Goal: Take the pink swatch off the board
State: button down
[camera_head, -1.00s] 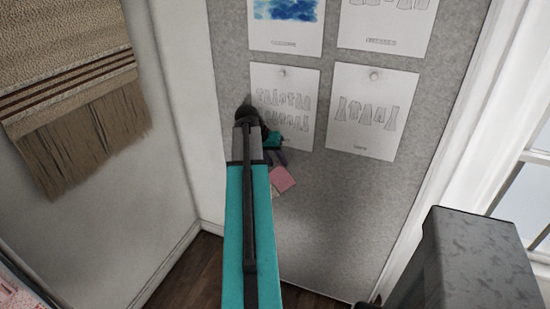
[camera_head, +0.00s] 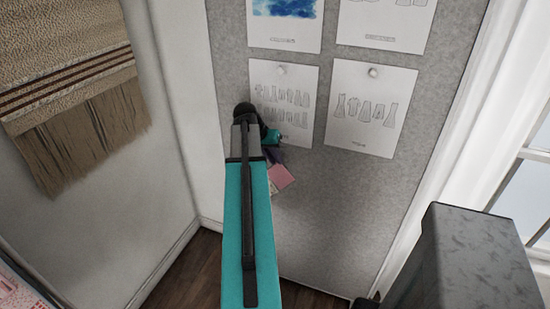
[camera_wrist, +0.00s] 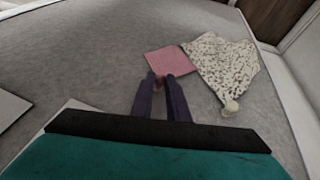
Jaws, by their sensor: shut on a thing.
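The pink swatch (camera_head: 281,177) shows at the lower right of my gripper in the head view, against the grey board (camera_head: 320,215). In the wrist view the pink swatch (camera_wrist: 170,62) lies just past my fingertips, flat-looking and square. My gripper (camera_wrist: 159,82) is shut on the near edge of the swatch, with a small pink bit between the dark fingers. In the head view my arm hides most of my gripper (camera_head: 274,160). I cannot tell whether the swatch still touches the board.
A cream speckled fabric swatch (camera_wrist: 222,65) hangs right beside the pink one, with a pale round pin (camera_wrist: 231,106) at its end. Pinned paper sheets (camera_head: 371,108) are above and to the right. A window (camera_head: 525,190) is at right; a woven hanging (camera_head: 75,100) is at left.

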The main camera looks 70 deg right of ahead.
jog(key=shift+s+a, duration=0.1)
jog(key=shift+a, duration=1.3)
dwell(0.3)
jog(key=a+p, duration=0.1)
jog(key=a, duration=0.8)
jog(key=shift+a, duration=0.35)
dwell(0.5)
jog(key=shift+w, duration=0.2)
